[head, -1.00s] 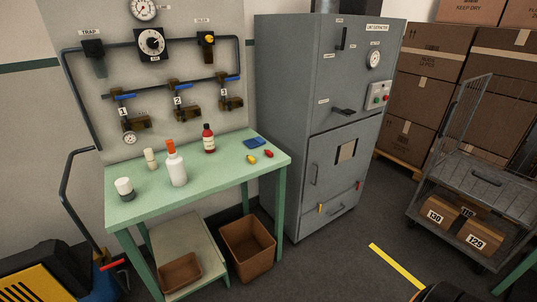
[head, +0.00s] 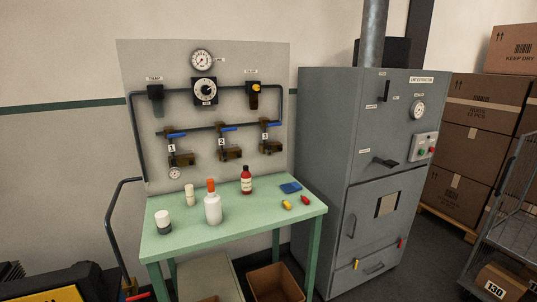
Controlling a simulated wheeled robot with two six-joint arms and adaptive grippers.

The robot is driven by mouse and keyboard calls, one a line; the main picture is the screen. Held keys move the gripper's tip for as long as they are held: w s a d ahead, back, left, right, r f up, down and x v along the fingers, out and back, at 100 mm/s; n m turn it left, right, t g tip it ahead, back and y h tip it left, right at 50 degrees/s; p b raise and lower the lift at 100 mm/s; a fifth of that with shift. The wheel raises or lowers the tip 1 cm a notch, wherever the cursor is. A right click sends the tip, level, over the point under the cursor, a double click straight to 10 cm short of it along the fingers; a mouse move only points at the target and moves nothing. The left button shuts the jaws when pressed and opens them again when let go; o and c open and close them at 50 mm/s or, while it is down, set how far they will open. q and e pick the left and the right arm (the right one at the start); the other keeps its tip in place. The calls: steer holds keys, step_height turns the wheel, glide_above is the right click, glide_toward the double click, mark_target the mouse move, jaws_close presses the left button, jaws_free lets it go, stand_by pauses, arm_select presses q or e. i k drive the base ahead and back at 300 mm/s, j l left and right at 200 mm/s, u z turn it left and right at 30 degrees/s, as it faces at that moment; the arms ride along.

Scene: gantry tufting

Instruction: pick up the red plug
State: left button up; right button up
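The red plug (head: 305,200) is a small red piece lying on the green table (head: 250,222) near its right end in the head view. A similar yellow piece (head: 286,205) lies just left of it, and a flat blue item (head: 290,188) lies behind them. Nothing covers the red plug. Neither of my grippers shows in this view.
On the table stand a white bottle with an orange cap (head: 213,206), a red bottle (head: 246,181), a cream cylinder (head: 190,195) and a white-and-dark jar (head: 163,222). A valve panel (head: 215,105) rises behind. A grey cabinet (head: 325,150) stands to the right.

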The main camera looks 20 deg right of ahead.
mark_target(304, 200)
steer(key=i+l, duration=0.35)
steer(key=l, duration=0.15)
steer(key=i+l, duration=0.3)
steer(key=l, duration=0.15)
steer(key=i+l, duration=0.35)
steer(key=l, duration=0.15)
